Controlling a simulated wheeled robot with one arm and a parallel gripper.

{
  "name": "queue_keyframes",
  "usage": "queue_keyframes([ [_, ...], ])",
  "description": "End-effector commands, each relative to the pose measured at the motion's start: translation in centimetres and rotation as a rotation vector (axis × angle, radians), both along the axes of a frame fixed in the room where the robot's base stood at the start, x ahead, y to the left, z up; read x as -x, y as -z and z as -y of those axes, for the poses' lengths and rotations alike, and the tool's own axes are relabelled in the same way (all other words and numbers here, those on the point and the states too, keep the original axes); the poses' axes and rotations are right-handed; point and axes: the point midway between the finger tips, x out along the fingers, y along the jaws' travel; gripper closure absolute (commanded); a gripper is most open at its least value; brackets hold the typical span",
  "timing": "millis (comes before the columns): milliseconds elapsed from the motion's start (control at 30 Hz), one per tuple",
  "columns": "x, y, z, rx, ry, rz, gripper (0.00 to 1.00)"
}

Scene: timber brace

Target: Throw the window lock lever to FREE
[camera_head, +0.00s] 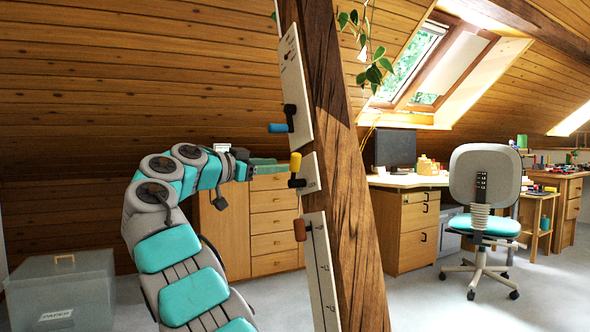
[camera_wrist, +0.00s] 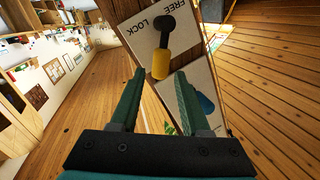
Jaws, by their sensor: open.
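The window lock lever has a yellow handle (camera_head: 295,162) on a black arm. It sits on a small white plate (camera_head: 311,174) on the timber brace and its handle points up in the head view. In the wrist view the yellow handle (camera_wrist: 160,64) hangs down from its black pivot. The words FREE and LOCK are upside down there, FREE to the right and LOCK to the left. My gripper (camera_wrist: 160,72) is open, with the handle showing between and just beyond its fingertips. In the head view my gripper (camera_head: 248,172) is left of the lever, apart from it.
A blue-handled lever (camera_head: 278,128) is on the plate above, and it shows at lower right in the wrist view (camera_wrist: 207,103). A brown-handled lever (camera_head: 300,230) is on the plate below. The timber brace (camera_head: 345,150) leans behind them. A plant (camera_head: 374,72) hangs to the right.

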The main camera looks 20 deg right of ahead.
Motion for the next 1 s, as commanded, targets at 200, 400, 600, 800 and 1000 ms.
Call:
queue_keyframes([
  [200, -0.2, -0.2, 0.2, 0.002, 0.005, 0.048, 0.54],
  [400, -0.9, -0.2, 2.3, 0.001, 0.004, 0.045, 0.54],
  [600, -1.8, -0.2, 5.3, -0.001, 0.006, 0.044, 0.54],
  [800, -2.4, -0.2, 7.1, 0.001, 0.004, 0.044, 0.54],
  [1000, -2.5, -0.2, 7.2, 0.002, 0.003, 0.045, 0.54],
])
